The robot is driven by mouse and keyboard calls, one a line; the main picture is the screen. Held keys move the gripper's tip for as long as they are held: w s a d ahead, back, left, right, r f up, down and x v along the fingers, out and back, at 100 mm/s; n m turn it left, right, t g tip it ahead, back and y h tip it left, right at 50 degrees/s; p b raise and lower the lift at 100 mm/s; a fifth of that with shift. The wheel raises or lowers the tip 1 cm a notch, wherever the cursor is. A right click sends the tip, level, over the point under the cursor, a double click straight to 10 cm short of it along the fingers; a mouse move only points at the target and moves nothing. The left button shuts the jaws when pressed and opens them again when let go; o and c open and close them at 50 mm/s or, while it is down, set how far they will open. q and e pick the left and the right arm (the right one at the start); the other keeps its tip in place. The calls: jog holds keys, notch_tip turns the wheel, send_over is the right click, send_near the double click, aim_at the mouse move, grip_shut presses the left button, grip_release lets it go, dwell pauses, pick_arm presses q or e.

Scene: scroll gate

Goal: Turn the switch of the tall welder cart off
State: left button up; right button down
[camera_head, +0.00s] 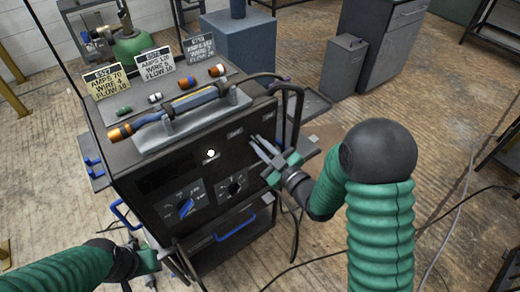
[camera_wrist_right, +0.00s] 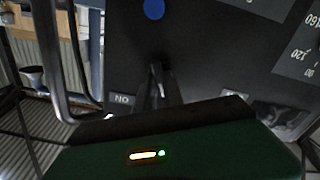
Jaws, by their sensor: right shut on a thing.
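The tall welder cart (camera_head: 150,200) is dark, with dials and a lit white lamp on its front panel. My right gripper (camera_head: 258,144) is at the upper right of this panel. In the right wrist view the gripper (camera_wrist_right: 157,72) has its fingers close together on the small switch, which they mostly hide. A label (camera_wrist_right: 121,99) that reads ON, upside down, is beside the fingers. The switch's exact position cannot be told. My left gripper (camera_head: 143,262) is low at the cart's left front, apart from the panel; its fingers are unclear.
A welding torch (camera_head: 180,108) lies on a holder on the cart top. A tall black handle (camera_head: 290,115) rises at the cart's right. Cables lie on the wooden floor (camera_head: 450,130), which is otherwise open to the right.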

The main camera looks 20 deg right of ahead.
jog(key=shift+a+n+b, duration=0.1)
jog(key=shift+n+b, duration=0.85)
jog(key=shift+n, duration=0.55)
jog(key=shift+s, duration=0.1)
jog(key=c, duration=1.7)
grip_release()
jog(key=shift+c, duration=0.2)
jog(key=shift+o, duration=1.4)
jog(key=shift+s, duration=0.15)
